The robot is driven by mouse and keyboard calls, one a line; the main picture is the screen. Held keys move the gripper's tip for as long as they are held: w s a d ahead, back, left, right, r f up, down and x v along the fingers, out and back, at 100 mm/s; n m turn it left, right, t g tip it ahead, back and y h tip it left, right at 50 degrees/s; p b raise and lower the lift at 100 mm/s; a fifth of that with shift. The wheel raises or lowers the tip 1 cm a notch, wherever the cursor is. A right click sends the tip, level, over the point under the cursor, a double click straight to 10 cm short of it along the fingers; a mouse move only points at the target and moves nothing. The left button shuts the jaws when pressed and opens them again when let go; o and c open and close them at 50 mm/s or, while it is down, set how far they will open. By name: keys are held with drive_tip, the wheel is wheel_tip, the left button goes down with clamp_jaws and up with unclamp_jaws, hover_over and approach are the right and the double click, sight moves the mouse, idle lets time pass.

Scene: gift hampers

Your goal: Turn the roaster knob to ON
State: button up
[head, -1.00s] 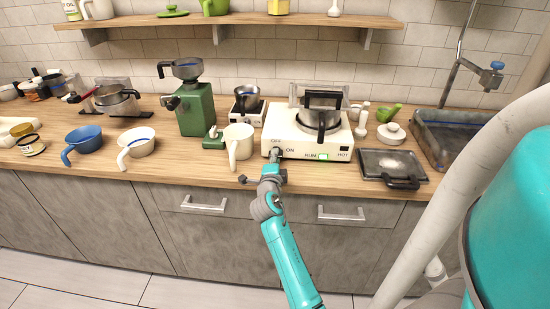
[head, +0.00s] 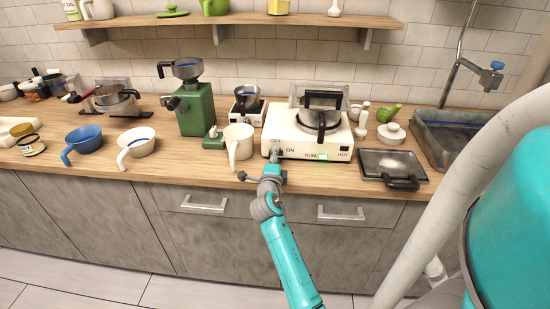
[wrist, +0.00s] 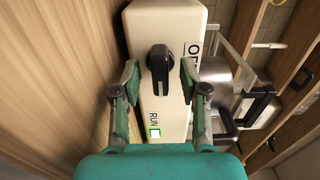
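My gripper (wrist: 160,82) is open, one finger on each side of the knob, with visible gaps. In the head view my gripper (head: 272,168) partly covers the knob.
A cream jug (head: 239,142) stands close left of the roaster, beside a green grinder (head: 195,108). A black-handled flat pan (head: 393,165) lies to the right at the counter's front edge. The floor before the drawers is clear.

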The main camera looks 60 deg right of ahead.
drive_tip(key=shift+a, duration=0.1)
idle(0.3)
drive_tip(key=shift+v, duration=3.45)
drive_tip(key=v, duration=1.2)
drive_tip(key=shift+f, duration=0.1)
